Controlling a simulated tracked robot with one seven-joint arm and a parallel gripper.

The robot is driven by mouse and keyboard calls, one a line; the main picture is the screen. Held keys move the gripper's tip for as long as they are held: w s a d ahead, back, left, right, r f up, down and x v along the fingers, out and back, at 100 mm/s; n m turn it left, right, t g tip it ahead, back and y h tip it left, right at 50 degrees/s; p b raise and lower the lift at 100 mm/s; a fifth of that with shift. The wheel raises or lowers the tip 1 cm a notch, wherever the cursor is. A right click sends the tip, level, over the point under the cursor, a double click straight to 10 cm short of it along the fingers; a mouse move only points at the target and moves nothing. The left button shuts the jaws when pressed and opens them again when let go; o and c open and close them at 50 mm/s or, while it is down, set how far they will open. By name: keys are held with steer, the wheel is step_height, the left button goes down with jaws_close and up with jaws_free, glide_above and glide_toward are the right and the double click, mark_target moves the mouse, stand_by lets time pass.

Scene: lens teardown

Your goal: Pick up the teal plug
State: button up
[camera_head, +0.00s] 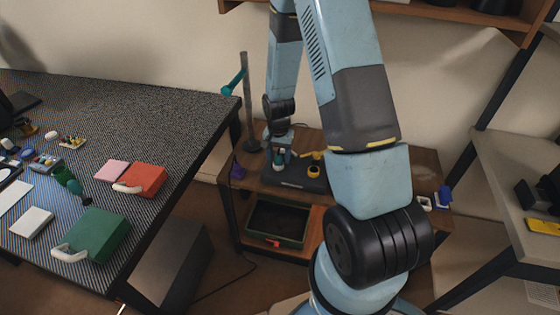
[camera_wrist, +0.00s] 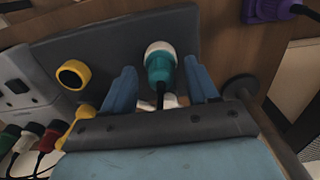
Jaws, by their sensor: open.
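The teal plug (camera_wrist: 160,68) has a white top and a dark cable below it. In the wrist view it sits between the two blue fingers of my gripper (camera_wrist: 163,88), with a visible gap on each side. The fingers are open and not touching it. In the head view the teal plug (camera_head: 279,158) is small, on or over the dark board on the wooden shelf, directly below my gripper (camera_head: 279,148). My arm and gripper partly hide it there.
A yellow ring-shaped part (camera_wrist: 73,74) and a grey socket box (camera_wrist: 14,88) are left of the plug. A purple plug (camera_wrist: 278,10) lies at the upper right. Red, green and white plugs cluster lower left.

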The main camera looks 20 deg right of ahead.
steer(key=shift+f, duration=0.15)
steer(key=shift+c, duration=0.3)
jaws_close()
